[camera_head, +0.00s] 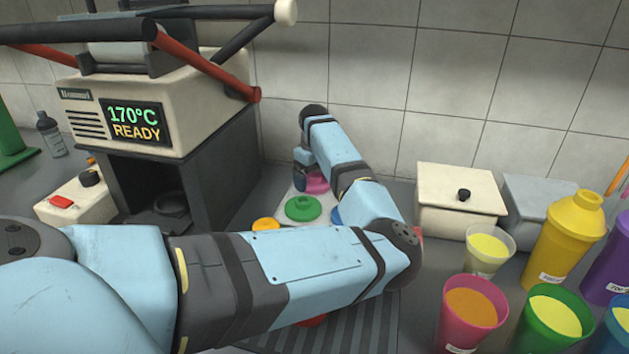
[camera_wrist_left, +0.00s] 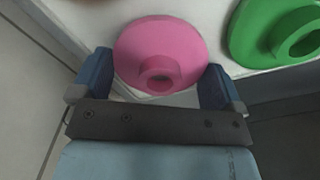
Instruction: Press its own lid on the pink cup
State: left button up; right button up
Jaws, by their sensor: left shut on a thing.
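The pink lid (camera_head: 318,183) lies at the back of a pale board, and its hollow round knob faces up in the left wrist view (camera_wrist_left: 158,68). My left gripper (camera_head: 306,177) reaches down to it. In the left wrist view the blue fingers (camera_wrist_left: 155,80) sit on either side of the lid, shut on it. I cannot tell whether the lid is lifted off the board. The pink cup (camera_head: 470,318) stands upright and uncovered at the front right, with orange contents. My right gripper is not in view.
A green lid (camera_head: 303,208) and a yellow-orange lid (camera_head: 265,225) lie near the pink one. Green (camera_head: 553,325) and clear (camera_head: 488,248) cups and a lidded yellow cup (camera_head: 570,240) crowd the pink cup. A cream box (camera_head: 460,200) stands behind; the press (camera_head: 150,110) is left.

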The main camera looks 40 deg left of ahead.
pick_arm(q)
jog(key=shift+r, duration=0.1)
jog(key=shift+r, duration=0.55)
notch_tip(320, 180, up, 4)
jog(key=shift+r+p, duration=0.25)
jog(key=shift+p, duration=0.6)
notch_tip(320, 180, up, 22)
jog(key=p, duration=0.5)
jog(key=shift+r, duration=0.15)
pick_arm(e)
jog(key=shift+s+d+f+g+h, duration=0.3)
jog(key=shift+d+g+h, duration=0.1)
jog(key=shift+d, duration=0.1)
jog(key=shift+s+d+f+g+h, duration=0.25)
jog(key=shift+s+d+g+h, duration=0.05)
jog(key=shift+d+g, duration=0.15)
